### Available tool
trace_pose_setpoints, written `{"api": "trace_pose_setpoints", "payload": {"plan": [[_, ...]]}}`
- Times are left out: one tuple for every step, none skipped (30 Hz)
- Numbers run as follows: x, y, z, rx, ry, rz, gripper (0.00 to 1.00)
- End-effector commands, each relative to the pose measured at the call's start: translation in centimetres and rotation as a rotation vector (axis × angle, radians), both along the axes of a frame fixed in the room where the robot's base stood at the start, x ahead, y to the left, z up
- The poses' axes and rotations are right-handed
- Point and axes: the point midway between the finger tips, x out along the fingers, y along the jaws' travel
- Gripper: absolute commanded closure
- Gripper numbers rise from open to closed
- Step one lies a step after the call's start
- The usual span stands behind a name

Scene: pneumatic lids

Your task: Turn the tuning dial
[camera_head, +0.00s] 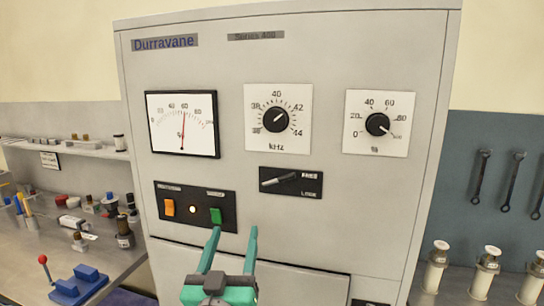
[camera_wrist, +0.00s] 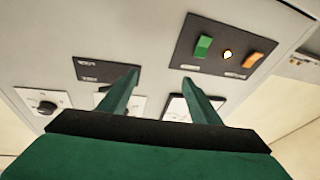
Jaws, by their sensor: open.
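The tuning dial, taken to be the black kHz knob (camera_head: 276,120), sits on a white scale plate in the upper middle of the grey cabinet. Its white mark points up and to the right, toward 42. In the wrist view, the scene is upside down and my gripper's finger partly hides the middle plate (camera_wrist: 138,104). My gripper (camera_head: 234,230) is open and empty, with its green fingers pointing up. It shows below and left of the dial in the head view, near the switch panel. It also shows in the wrist view (camera_wrist: 160,80).
A needle meter (camera_head: 183,124) is left of the dial, its needle near 60. A percent knob (camera_head: 377,124) is right of it. A lever switch (camera_head: 290,182) lies below the dial. The switch panel (camera_head: 195,205) has an orange switch, a lit lamp and a green switch.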

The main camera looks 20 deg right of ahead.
Motion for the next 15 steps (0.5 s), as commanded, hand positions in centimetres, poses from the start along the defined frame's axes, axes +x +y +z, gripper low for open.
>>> {"api": "trace_pose_setpoints", "payload": {"plan": [[-0.1,-0.4,2.4,0.007,-0.026,-0.015,0.42],[-0.2,-0.7,3.6,0.012,-0.036,-0.025,0.42],[-0.3,-1.0,5.3,0.019,-0.051,-0.039,0.42],[-0.5,-1.2,6.4,0.024,-0.062,-0.048,0.42],[-0.7,-1.5,7.6,0.030,-0.072,-0.057,0.42],[-1.0,-1.8,9.2,0.039,-0.088,-0.069,0.42],[-1.2,-2.1,10.4,0.045,-0.098,-0.079,0.42],[-1.5,-2.3,11.5,0.052,-0.108,-0.088,0.42],[-1.9,-2.5,12.9,0.061,-0.122,-0.097,0.42],[-2.2,-2.7,13.9,0.068,-0.131,-0.106,0.42],[-2.5,-2.9,14.9,0.075,-0.141,-0.113,0.42],[-2.9,-3.1,16.0,0.084,-0.151,-0.121,0.42],[-3.2,-3.2,16.8,0.089,-0.160,-0.126,0.42],[-3.5,-3.4,17.4,0.095,-0.164,-0.132,0.42],[-3.8,-3.5,18.2,0.101,-0.173,-0.137,0.42]]}}
